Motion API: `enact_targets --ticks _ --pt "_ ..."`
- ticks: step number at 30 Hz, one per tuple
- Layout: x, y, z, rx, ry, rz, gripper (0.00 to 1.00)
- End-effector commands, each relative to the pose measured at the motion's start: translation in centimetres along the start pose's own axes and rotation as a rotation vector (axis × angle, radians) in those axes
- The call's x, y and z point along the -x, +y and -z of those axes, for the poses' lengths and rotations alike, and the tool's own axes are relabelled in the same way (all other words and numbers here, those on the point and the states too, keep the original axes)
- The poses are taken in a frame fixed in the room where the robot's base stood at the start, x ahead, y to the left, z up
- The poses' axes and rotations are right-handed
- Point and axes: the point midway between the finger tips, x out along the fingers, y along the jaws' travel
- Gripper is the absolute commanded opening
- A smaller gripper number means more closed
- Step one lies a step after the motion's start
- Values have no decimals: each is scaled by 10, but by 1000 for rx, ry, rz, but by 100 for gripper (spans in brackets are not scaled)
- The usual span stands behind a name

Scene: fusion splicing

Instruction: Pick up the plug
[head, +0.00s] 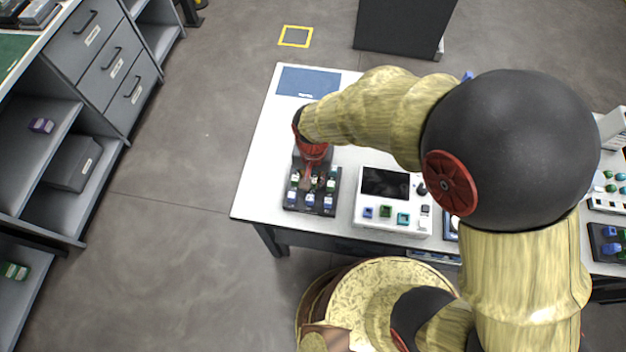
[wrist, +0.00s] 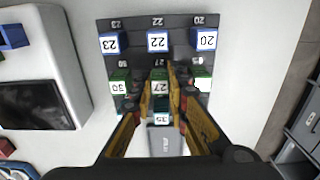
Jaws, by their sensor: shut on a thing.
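A dark plug rack (head: 288,207) stands at the front left of the white table in the head view, and it fills the top of the wrist view (wrist: 133,42). My gripper (head: 311,178) points down over its middle. In the wrist view my gripper (wrist: 160,84) has its yellow-sided fingers on either side of a green plug labelled 27 (wrist: 160,87), shut on it. The plug appears to be still in the middle row of the rack. A teal plug labelled 25 (wrist: 162,119) shows behind it, between the fingers.
Blue plugs 23 (wrist: 110,42), 22 (wrist: 157,41) and 20 (wrist: 205,40) stand in one row. Green plug 30 (wrist: 119,86) and another green plug (wrist: 201,84) flank the held one. A white device with a dark screen (head: 385,183) stands right of the rack.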

Motion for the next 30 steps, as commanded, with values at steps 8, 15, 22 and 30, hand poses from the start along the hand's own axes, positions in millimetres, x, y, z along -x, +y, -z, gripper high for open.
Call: enact_targets --ticks 8,15,22,30 --pt "36 2 -1 -1 3 2 0" --pt "82 35 -21 -3 4 3 0" --pt "109 79 -48 -4 2 1 0" --pt "124 112 -68 -3 1 1 0"
